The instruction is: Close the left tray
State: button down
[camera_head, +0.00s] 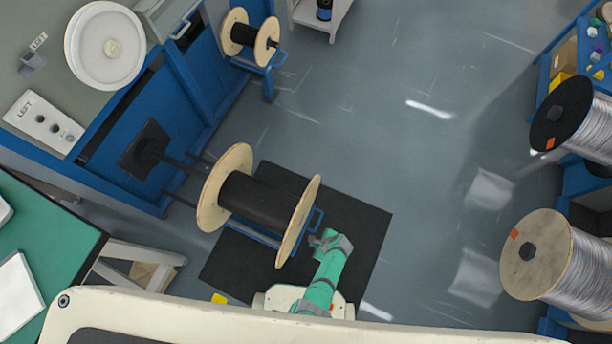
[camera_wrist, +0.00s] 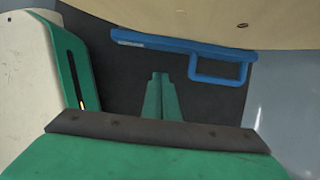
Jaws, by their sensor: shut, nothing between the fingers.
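The left tray (camera_head: 250,235) is a blue frame slid out on dark rods from the blue machine, carrying a large wooden spool (camera_head: 298,222) wound with black cable. Its blue loop handle (camera_head: 316,221) sticks out at the outer end, beside the spool's right flange. In the wrist view the handle (camera_wrist: 222,82) and a blue bar (camera_wrist: 155,41) lie ahead, below the flange (camera_wrist: 210,18). My gripper (camera_head: 320,239) is close to the handle. Its green fingers (camera_wrist: 160,78) are together and empty, to the left of the handle loop and apart from it in the picture.
A control box marked LEFT (camera_head: 45,122) sits on the blue machine (camera_head: 120,175). A smaller spool (camera_head: 250,38) on another tray stands farther back. Big wire spools (camera_head: 545,250) line the right side. A dark mat (camera_head: 350,240) lies below the tray; the middle floor is clear.

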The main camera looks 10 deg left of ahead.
jog(key=a, duration=0.2)
jog(key=w+a, duration=0.1)
jog(key=a, duration=0.1)
jog(key=shift+w, duration=0.1)
dwell(0.3)
